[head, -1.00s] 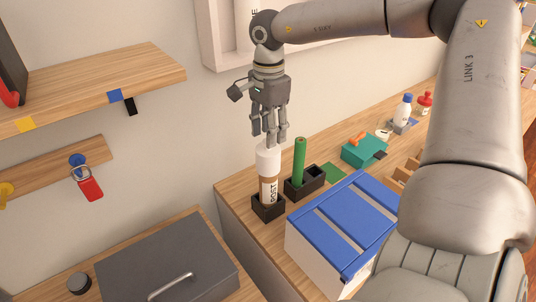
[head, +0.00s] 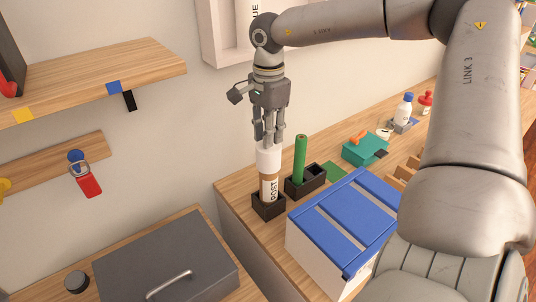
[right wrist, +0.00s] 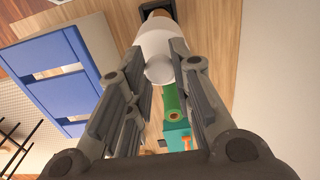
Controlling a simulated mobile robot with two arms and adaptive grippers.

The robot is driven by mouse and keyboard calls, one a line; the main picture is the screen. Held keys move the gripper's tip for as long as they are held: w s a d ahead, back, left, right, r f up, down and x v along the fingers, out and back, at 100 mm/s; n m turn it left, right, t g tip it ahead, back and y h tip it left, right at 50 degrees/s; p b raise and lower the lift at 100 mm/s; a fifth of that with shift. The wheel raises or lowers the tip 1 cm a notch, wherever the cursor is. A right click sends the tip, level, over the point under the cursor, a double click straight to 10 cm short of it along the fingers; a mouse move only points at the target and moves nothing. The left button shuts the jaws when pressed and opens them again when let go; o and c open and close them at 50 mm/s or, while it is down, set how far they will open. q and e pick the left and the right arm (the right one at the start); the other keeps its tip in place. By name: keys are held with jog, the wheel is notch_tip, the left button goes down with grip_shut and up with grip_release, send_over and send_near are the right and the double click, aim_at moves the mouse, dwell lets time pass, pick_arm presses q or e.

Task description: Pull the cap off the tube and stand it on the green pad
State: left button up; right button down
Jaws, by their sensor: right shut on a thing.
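The brown tube (head: 268,187), marked POST, stands upright in a black holder (head: 266,207) with the white cap (head: 268,160) on its top end. My right gripper (head: 268,145) comes down from above and is shut on the cap's upper part. In the right wrist view the cap (right wrist: 158,55) lies between the two fingers. The green pad (head: 336,172) lies flat on the wooden top behind a second black holder, which hides part of it. My left gripper is not in view.
A green rod (head: 299,160) stands in the second black holder (head: 311,181), close to the tube's right. A white box with a blue lid (head: 345,215) stands in front. A teal block (head: 365,149) and bottles (head: 403,112) are farther back. The wall is close behind.

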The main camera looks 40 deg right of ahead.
jog(key=shift+r, duration=0.25)
jog(key=shift+r, duration=0.2)
notch_tip(320, 180, up, 8)
jog(key=p, duration=0.5)
dwell(1.4)
jog(key=shift+p, duration=0.3)
